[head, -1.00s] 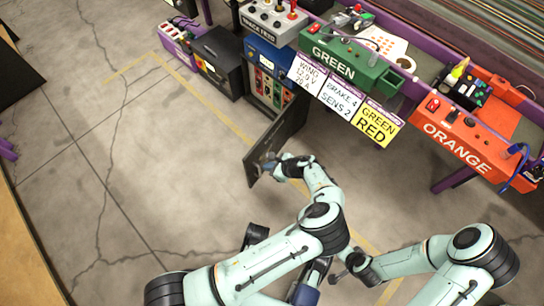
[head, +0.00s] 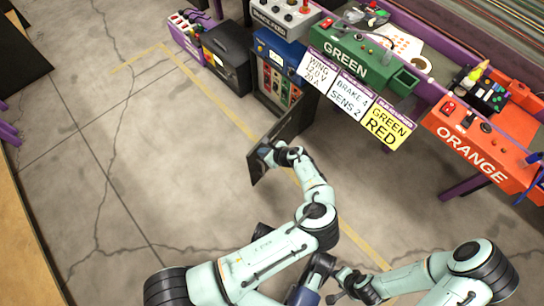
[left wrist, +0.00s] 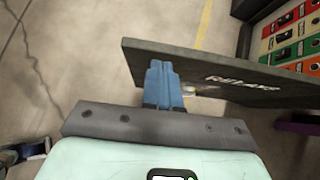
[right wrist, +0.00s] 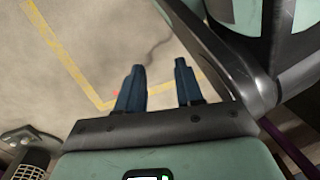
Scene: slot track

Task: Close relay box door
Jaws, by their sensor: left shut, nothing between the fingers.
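The relay box (head: 290,55) is blue with colored modules inside, and stands under the bench edge in the head view. Its dark door (head: 295,122) stands wide open, jutting out toward me. In the left wrist view the door (left wrist: 225,72) shows faint white lettering and crosses ahead of the fingers. My left gripper (head: 267,153) is at the door's free end, on its left side in the head view. Its blue fingers (left wrist: 163,72) are shut together and overlap the door's edge; contact is unclear. My right gripper (head: 343,284) is low, away from the box, its fingers (right wrist: 160,80) apart and empty.
A green unit (head: 348,55) and an orange unit (head: 470,145) sit on the bench, with hanging sign cards (head: 350,95) beside the door. A black case (head: 228,60) stands left of the relay box. The floor (head: 170,170) left of the door is clear.

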